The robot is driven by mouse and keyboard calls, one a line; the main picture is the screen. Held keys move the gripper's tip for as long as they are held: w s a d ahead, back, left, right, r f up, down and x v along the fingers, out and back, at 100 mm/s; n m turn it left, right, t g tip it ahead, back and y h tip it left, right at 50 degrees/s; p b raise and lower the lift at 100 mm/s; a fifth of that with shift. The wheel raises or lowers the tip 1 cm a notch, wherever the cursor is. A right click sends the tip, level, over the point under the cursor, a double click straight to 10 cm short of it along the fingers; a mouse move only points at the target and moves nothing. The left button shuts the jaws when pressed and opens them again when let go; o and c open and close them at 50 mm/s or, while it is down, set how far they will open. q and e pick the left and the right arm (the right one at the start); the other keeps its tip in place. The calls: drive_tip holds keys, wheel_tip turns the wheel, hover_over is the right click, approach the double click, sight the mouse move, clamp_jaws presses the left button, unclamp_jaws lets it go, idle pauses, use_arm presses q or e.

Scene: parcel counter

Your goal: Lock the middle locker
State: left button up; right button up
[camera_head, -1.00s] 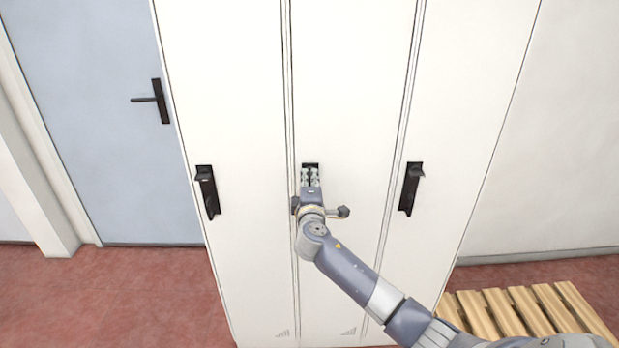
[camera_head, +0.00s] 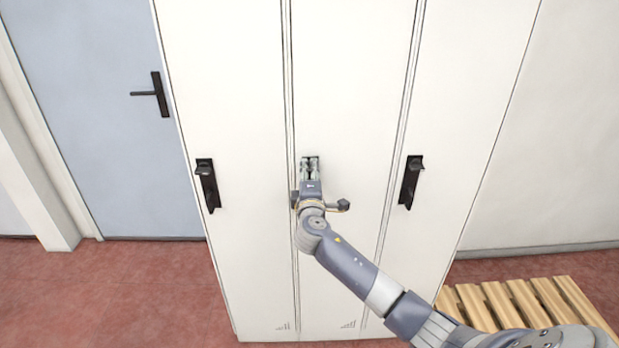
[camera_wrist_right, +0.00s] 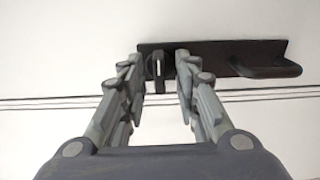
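The middle locker (camera_head: 352,110) is a tall white door, shut flush between its neighbours. Its black lock plate (camera_wrist_right: 222,58) runs across the top of the right wrist view, with a protruding handle (camera_wrist_right: 268,68) at its right end. A small dark lock knob (camera_wrist_right: 158,67) with a pale mark sits at the left end. My right gripper (camera_wrist_right: 160,78) is open, its fingertips on either side of the knob with a narrow gap showing. In the head view the right gripper (camera_head: 310,168) covers most of this plate. My left gripper is not in view.
The left locker's black handle (camera_head: 207,188) and the right locker's black handle (camera_head: 410,182) flank my right gripper. A blue door (camera_head: 95,130) stands left. A wooden pallet (camera_head: 490,305) lies on the red floor at lower right.

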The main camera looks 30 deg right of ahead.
drive_tip(key=v, duration=1.2)
drive_tip(key=shift+w+f, duration=0.1)
drive_tip(key=s+a+f+g+y, duration=0.1)
drive_tip(key=s+f+g+y, duration=0.1)
drive_tip(key=f, duration=1)
drive_tip(key=s+a+f+g+y, duration=0.1)
drive_tip(key=f+g+y, duration=0.1)
drive_tip(key=f, duration=1.1)
drive_tip(key=s+a+f+m+g+y, duration=0.1)
drive_tip(key=s+f+g, duration=0.1)
drive_tip(key=s+f, duration=0.45)
drive_tip(key=s+a+f+m+g+y, duration=0.1)
drive_tip(key=s+f+g, duration=0.15)
drive_tip(key=f, duration=0.75)
drive_tip(key=s+a+f+m+g+y, duration=0.1)
drive_tip(key=s+a+f+m+g, duration=0.1)
drive_tip(key=s+f, duration=0.5)
drive_tip(key=s+a+f+m+g+y, duration=0.1)
drive_tip(key=s+f, duration=0.6)
drive_tip(key=s, duration=1.2)
drive_tip(key=s+a+f+m+g+y, duration=0.1)
drive_tip(key=s+a+f+m+g, duration=0.2)
drive_tip(key=s, duration=1)
wheel_tip(320, 180, down, 4)
drive_tip(key=a+m, duration=0.1)
drive_tip(key=a, duration=0.2)
drive_tip(key=shift+s+f, duration=0.1)
